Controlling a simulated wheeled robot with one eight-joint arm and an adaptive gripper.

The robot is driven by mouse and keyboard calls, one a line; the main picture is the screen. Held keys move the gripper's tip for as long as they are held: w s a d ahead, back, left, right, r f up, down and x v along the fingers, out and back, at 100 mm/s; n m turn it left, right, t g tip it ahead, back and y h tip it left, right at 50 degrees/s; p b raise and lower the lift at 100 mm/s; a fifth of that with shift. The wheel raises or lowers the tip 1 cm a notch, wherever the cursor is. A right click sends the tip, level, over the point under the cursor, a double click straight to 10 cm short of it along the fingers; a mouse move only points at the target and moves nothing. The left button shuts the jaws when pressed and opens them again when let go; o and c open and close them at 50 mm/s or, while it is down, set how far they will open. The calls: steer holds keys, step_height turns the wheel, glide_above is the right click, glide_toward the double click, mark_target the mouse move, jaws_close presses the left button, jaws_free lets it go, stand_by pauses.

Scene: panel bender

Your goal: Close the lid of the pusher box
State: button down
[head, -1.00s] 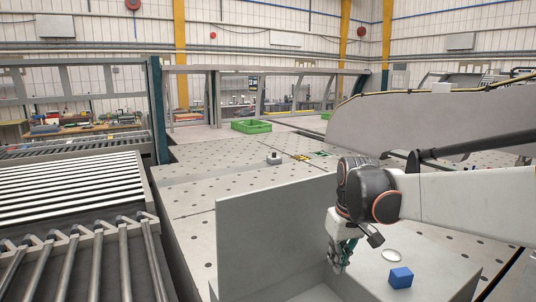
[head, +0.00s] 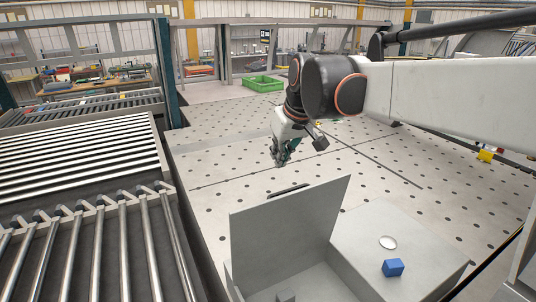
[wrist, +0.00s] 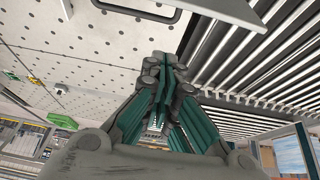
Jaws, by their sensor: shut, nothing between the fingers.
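The pusher box (head: 375,245) is light grey, at the bottom of the head view. Its lid (head: 290,235) stands raised and nearly upright, with the box's inside (head: 290,283) showing in front of it. A dark handle (head: 289,191) shows behind the lid's top edge. In the wrist view the handle (wrist: 140,12) and the lid's edge (wrist: 222,8) are at the top. My gripper (head: 280,161) is shut and empty, beyond the lid and apart from it, above the perforated table. Its closed fingers show in the wrist view (wrist: 166,65).
The perforated table (head: 220,160) is mostly clear. A roller conveyor (head: 80,190) runs along the left. A green crate (head: 263,84) stands at the back.

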steer(key=p, duration=0.1)
glide_above(273, 195)
steer(key=w, duration=0.2)
step_height(273, 195, down, 8)
steer(key=f, duration=0.1)
steer(key=s, duration=0.1)
steer(key=s+p, duration=0.1)
steer(key=s+d, duration=0.1)
steer(key=s, duration=0.1)
steer(key=shift+f+p, duration=0.25)
steer(key=shift+p, duration=0.1)
steer(key=shift+s, duration=0.15)
